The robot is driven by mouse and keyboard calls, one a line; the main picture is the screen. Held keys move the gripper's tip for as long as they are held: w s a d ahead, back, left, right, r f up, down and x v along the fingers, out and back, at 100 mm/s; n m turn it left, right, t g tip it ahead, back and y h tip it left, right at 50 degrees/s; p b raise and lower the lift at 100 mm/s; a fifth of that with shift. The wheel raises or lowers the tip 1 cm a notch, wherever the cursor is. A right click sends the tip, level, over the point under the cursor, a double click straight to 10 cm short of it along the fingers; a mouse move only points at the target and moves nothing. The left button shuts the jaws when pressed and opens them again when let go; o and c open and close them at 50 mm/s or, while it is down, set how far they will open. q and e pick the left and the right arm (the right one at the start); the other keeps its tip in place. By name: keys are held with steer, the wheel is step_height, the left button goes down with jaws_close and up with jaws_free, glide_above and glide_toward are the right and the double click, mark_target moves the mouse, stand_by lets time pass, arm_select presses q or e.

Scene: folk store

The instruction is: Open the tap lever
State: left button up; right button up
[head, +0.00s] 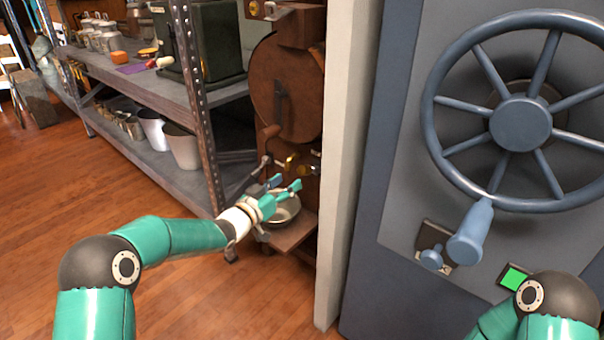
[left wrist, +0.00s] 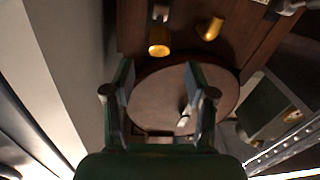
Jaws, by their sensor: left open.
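A brass tap fitting (head: 291,162) sits low on the front of a brown wooden machine (head: 280,85), left of the pale wall end. My left gripper (head: 286,186) is open and empty, just below and in front of the fitting, with no clear contact. In the left wrist view two brass parts (left wrist: 158,42) (left wrist: 210,29) lie beyond the open fingers (left wrist: 157,76), above a round brown panel (left wrist: 165,90). My right gripper is out of view.
A metal bowl (head: 285,210) sits on a small wooden ledge (head: 290,232) below my left gripper. Metal shelving (head: 150,85) stands left. The pale wall end (head: 345,150) and a grey safe door with a large wheel (head: 520,122) are right. Floor in front is clear.

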mark_target(300, 172)
arm_select(q)
steer(key=b+x, duration=0.1)
steer(key=x, duration=0.7)
steer(key=shift+c, duration=0.3)
